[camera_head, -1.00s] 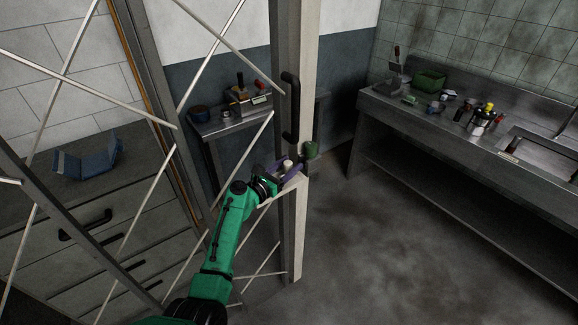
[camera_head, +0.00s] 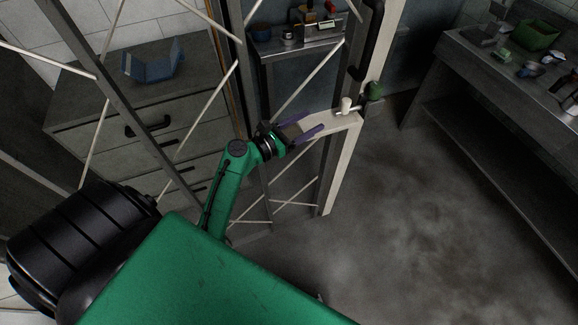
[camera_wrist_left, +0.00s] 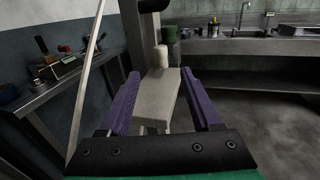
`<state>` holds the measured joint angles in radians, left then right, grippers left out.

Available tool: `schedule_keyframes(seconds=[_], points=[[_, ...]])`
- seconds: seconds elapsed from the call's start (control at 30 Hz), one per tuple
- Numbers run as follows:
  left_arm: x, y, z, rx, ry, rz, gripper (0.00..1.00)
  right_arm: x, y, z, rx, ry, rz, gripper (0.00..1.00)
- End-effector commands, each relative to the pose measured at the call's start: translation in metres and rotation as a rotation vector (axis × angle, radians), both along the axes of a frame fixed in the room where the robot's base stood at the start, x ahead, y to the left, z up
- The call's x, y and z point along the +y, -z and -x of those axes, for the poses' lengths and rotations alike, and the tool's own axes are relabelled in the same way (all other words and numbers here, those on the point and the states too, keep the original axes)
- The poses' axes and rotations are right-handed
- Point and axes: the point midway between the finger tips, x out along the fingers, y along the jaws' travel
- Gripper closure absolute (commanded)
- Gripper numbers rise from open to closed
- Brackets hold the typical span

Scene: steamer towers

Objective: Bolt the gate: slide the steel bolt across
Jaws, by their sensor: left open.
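The lattice gate's pale post (camera_head: 337,178) stands upright right of centre in the head view, with a pale ledge (camera_head: 340,133) across it. A short pale knob (camera_head: 346,104), which looks like the bolt's knob, stands on the ledge; it also shows in the left wrist view (camera_wrist_left: 161,57). How far the bolt is across cannot be told. My right gripper is out of view.
A black handle (camera_head: 374,48) is on the gate above the knob. White diagonal braces (camera_head: 312,77) cross the gate at left. Behind are a small metal table (camera_head: 300,47) and drawers (camera_head: 150,122). A steel counter (camera_head: 470,65) stands right; the floor before it is clear.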

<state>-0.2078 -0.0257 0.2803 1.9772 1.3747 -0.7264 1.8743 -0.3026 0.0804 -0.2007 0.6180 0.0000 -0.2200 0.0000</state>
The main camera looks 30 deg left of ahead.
Motion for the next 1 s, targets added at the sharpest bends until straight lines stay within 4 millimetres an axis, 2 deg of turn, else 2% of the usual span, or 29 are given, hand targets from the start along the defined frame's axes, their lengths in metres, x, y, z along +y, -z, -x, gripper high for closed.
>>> schedule_keyframes(seconds=[0.1,0.13,0.57,1.0], points=[[0.013,0.005,0.027,0.003,-0.001,-0.003,0.35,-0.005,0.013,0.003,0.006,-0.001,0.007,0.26],[0.014,0.007,0.031,0.005,0.000,-0.010,0.35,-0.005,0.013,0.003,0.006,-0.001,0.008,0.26],[0.016,0.115,0.035,0.109,-0.005,-0.337,0.35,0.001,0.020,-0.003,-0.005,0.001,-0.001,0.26],[0.016,0.219,0.063,0.196,0.082,-0.700,0.35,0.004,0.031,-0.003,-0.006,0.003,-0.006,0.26]])
